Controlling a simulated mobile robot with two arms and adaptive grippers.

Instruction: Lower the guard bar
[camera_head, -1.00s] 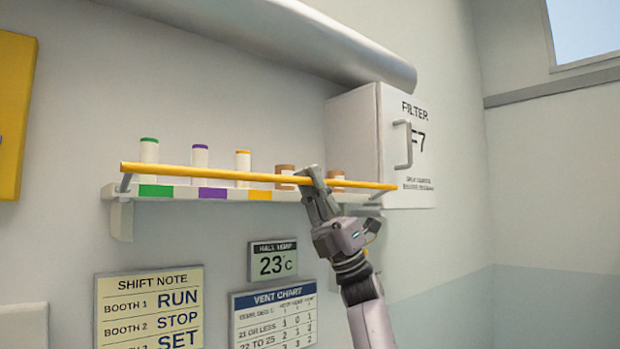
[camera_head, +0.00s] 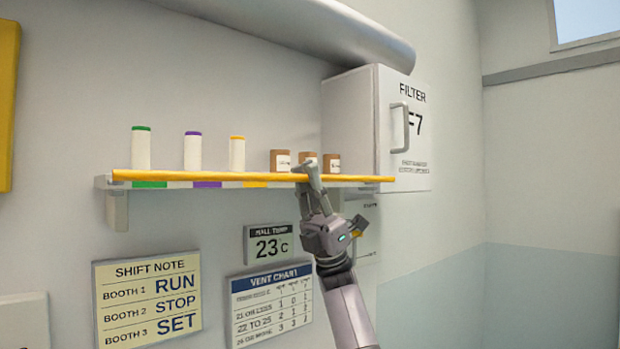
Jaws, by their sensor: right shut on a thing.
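The bar partly covers the shelf front. My left gripper is not in view.
White spools with green (camera_head: 141,147), purple (camera_head: 192,150) and orange (camera_head: 237,153) tops and small brown jars (camera_head: 281,160) stand on the shelf. A filter cabinet (camera_head: 352,120) is at the shelf's right end. A big duct (camera_head: 310,32) runs above. Signs hang below.

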